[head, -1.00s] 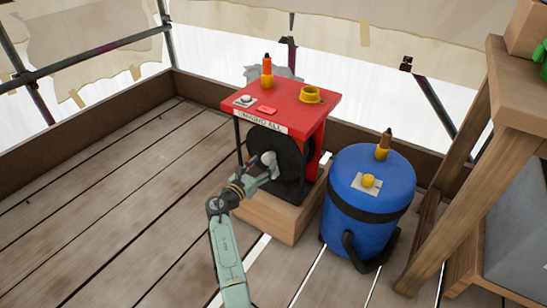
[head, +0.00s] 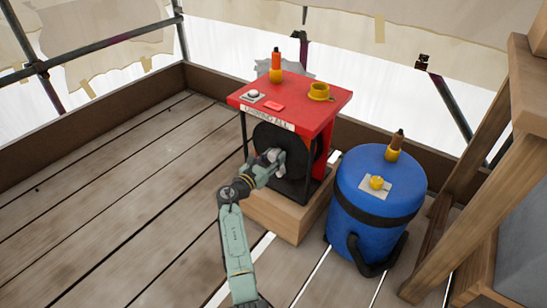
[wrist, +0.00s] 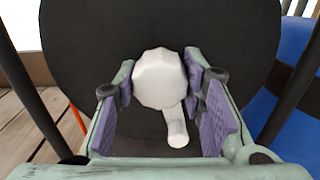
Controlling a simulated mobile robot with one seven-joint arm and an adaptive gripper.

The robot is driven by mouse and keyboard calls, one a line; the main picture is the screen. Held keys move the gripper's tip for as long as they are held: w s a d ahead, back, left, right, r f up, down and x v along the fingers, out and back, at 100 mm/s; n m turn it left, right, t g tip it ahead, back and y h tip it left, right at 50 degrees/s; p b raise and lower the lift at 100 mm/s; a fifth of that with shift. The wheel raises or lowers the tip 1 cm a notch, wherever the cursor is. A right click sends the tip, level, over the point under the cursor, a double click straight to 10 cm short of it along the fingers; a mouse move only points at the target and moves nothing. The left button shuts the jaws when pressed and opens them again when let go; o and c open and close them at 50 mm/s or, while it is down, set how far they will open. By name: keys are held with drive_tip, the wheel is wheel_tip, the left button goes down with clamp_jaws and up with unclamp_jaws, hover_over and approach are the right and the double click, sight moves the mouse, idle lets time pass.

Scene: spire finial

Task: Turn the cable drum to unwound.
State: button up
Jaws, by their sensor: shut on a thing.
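The cable drum (head: 295,173) is a black disc under a red housing (head: 318,108) with a lettered label on its front edge. In the wrist view the drum's dark face (wrist: 80,45) fills most of the picture. A white faceted knob (wrist: 160,78) stands at its middle, with a short white peg (wrist: 176,130) hanging below it. My gripper (head: 273,160) is at the drum's front. In the wrist view its purple-padded fingers (wrist: 162,85) are on either side of the knob, shut on it. The knob is mostly hidden in the head view.
The housing stands on a wooden block (head: 283,222). On its top are an orange lamp (head: 276,65), a yellow ring (head: 319,91), a white button (head: 254,95) and a red switch (head: 274,106). A blue barrel (head: 375,205) stands close on the right. The plank floor at left is clear.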

clamp_jaws()
